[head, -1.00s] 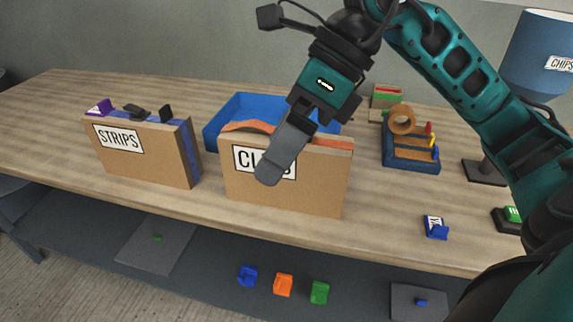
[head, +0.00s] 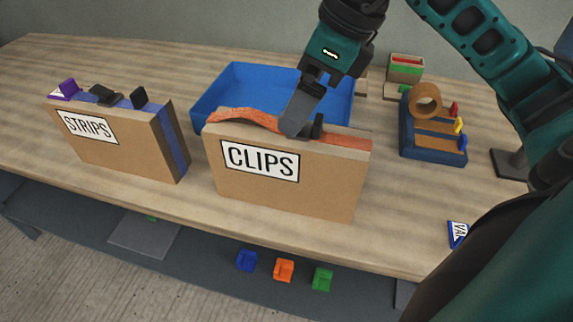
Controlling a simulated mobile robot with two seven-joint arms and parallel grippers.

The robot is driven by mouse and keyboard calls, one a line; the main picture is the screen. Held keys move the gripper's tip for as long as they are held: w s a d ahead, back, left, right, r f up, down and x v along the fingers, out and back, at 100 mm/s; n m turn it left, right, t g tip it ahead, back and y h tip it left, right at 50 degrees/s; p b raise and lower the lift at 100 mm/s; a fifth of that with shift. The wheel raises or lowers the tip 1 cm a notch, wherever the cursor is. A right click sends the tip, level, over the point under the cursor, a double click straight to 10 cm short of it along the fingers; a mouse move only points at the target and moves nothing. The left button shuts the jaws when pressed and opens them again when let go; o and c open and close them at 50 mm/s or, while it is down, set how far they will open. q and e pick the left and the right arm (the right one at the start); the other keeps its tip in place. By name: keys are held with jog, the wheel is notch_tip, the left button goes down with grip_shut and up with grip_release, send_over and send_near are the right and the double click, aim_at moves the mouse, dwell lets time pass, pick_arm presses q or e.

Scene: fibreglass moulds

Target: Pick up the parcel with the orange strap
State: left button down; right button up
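The parcel with the orange strap (head: 285,186) is a brown cardboard box labelled CLIPS, standing upright near the table's front edge. Its orange strap (head: 342,140) runs along the top and bulges up at the left. My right gripper (head: 299,122) points down at the top of this parcel, around the middle of the strap. A grey finger overlaps the top edge, and a small dark upright piece shows just right of it. Whether the fingers are closed on anything is hidden from this angle. My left gripper is out of view.
A similar STRIPS parcel (head: 115,142) with a blue strap stands to the left. A blue tray (head: 235,80) is right behind the CLIPS parcel. A blue organiser (head: 433,142) with a tape roll (head: 425,98) is at the right. Coloured blocks, including an orange one (head: 284,270), lie below the table.

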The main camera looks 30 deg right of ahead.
aim_at(286, 166)
jog(key=x, duration=0.7)
jog(key=shift+w+a+f, duration=0.1)
jog(key=shift+w+f, duration=0.2)
jog(key=shift+w, duration=0.05)
jog(key=c, duration=1.8)
jog(key=shift+r, duration=0.1)
grip_shut()
